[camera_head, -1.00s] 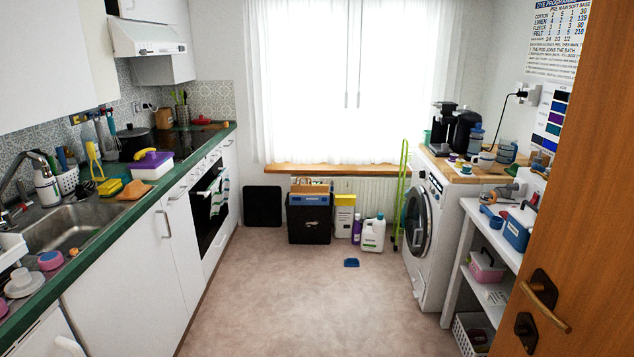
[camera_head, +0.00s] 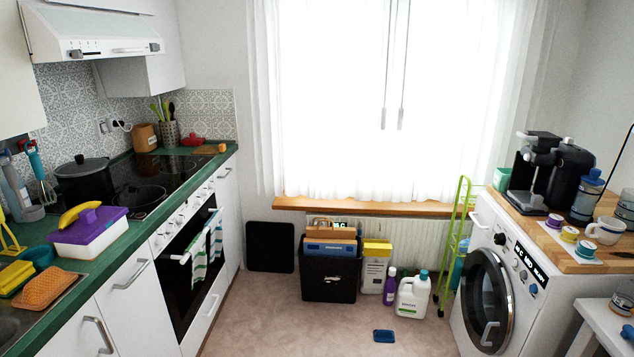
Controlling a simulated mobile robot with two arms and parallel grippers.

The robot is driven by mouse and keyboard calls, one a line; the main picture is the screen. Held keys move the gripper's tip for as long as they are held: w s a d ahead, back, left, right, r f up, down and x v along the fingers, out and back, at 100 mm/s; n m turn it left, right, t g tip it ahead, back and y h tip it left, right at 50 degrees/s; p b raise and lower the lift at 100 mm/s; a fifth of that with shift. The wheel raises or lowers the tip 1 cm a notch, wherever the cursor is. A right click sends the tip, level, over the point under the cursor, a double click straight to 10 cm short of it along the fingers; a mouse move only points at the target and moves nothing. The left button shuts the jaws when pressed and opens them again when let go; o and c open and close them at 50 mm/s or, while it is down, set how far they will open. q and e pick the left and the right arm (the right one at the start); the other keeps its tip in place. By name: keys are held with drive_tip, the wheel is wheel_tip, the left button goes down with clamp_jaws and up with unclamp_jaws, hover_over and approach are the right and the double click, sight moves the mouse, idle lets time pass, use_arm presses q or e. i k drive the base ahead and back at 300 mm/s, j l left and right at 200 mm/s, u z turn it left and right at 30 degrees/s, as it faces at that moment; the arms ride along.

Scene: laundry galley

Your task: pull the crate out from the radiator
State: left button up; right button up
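A black crate (camera_head: 329,281) stands on the floor in front of the white radiator (camera_head: 409,230), under the window sill. A blue item (camera_head: 330,247) and brown wooden or cardboard pieces (camera_head: 333,227) stick up out of its top. The crate's rear side and any gap to the radiator are hidden. Neither of my grippers shows in the head view.
A yellow-and-white box (camera_head: 375,268), a purple bottle (camera_head: 389,287) and a white jug (camera_head: 412,295) stand right of the crate. A black panel (camera_head: 270,247) leans at its left. A blue object (camera_head: 383,336) lies on the otherwise clear floor. The washing machine (camera_head: 490,290) stands at right.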

sight(322, 279)
drive_tip(key=i, duration=2.1)
drive_tip(key=i+z, duration=0.15)
drive_tip(key=i, duration=0.3)
drive_tip(key=i+j+z, duration=0.2)
drive_tip(key=i, duration=0.25)
drive_tip(key=i+j+z, duration=0.15)
drive_tip(key=i, duration=0.25)
drive_tip(key=i+j+z, duration=0.2)
drive_tip(key=i, duration=0.25)
